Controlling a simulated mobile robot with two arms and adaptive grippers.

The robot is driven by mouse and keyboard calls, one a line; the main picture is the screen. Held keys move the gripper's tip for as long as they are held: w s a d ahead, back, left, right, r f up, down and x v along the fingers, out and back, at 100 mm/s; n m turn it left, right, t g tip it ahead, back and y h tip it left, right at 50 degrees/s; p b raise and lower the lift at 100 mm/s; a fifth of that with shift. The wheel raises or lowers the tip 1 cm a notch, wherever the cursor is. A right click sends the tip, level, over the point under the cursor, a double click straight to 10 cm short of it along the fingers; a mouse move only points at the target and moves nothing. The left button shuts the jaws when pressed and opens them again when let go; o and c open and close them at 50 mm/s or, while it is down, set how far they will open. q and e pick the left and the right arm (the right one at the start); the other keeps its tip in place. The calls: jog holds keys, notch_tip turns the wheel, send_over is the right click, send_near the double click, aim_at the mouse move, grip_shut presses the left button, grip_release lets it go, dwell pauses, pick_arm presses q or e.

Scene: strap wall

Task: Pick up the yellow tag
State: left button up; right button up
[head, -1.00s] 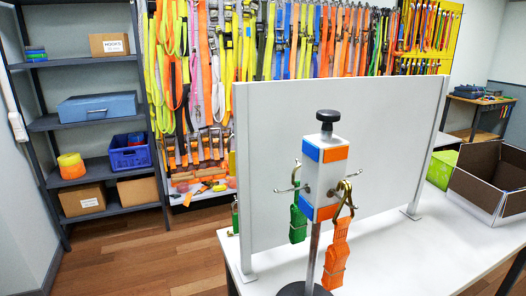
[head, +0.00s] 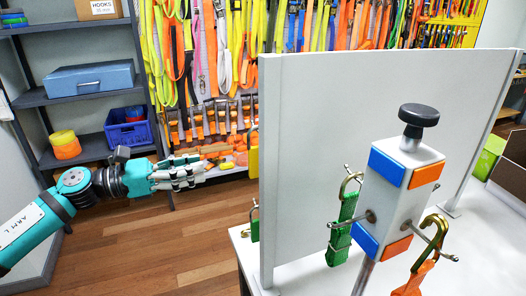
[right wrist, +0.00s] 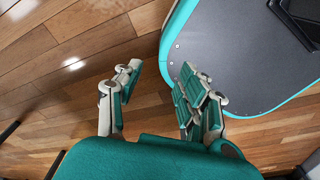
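A yellow tag (head: 254,162) shows as a narrow strip at the left edge of the grey panel (head: 385,130) in the head view. The panel hides most of it. My left gripper (head: 204,172) is left of the yellow tag, with its fingers pointing right towards it and a gap between them and the tag. I see nothing in its fingers, but from this side I cannot tell how far they are apart. My right gripper (right wrist: 155,85) is open and empty above the wooden floor in the right wrist view.
A post with a black knob (head: 418,115) stands in front of the panel on the white table (head: 318,270). Green straps (head: 340,236) and orange straps (head: 414,280) hang from its hooks. A shelf with bins stands at left. Floor is clear between shelf and table.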

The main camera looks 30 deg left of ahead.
aim_at(249, 156)
pick_arm(q)
jog(key=b+x, duration=0.2)
jog(key=x, duration=0.8)
jog(key=shift+r, duration=0.15)
pick_arm(e)
jog(key=shift+s+d+f, duration=0.1)
jog(key=shift+s+f, duration=0.15)
jog(key=shift+f, duration=0.25)
jog(key=shift+s+d+f, duration=0.1)
jog(key=shift+s+f, duration=0.1)
jog(key=shift+f, duration=0.3)
pick_arm(q)
jog(key=w+d+p, duration=0.1)
jog(key=p, duration=0.1)
jog(key=w+d+p, duration=0.1)
jog(key=shift+w+d+r+p, duration=0.15)
jog(key=shift+d+r+p, duration=0.05)
jog(key=shift+r+p, duration=0.2)
jog(key=shift+w+d+f+p, duration=0.35)
jog(key=shift+w+d+p, duration=0.15)
jog(key=shift+w+d, duration=0.05)
jog(key=shift+f, duration=0.1)
pick_arm(e)
jog(key=r, duration=0.3)
jog(key=d+r, duration=0.1)
jog(key=r, duration=0.1)
jog(key=shift+s, duration=0.1)
pick_arm(q)
jog(key=shift+c, duration=0.2)
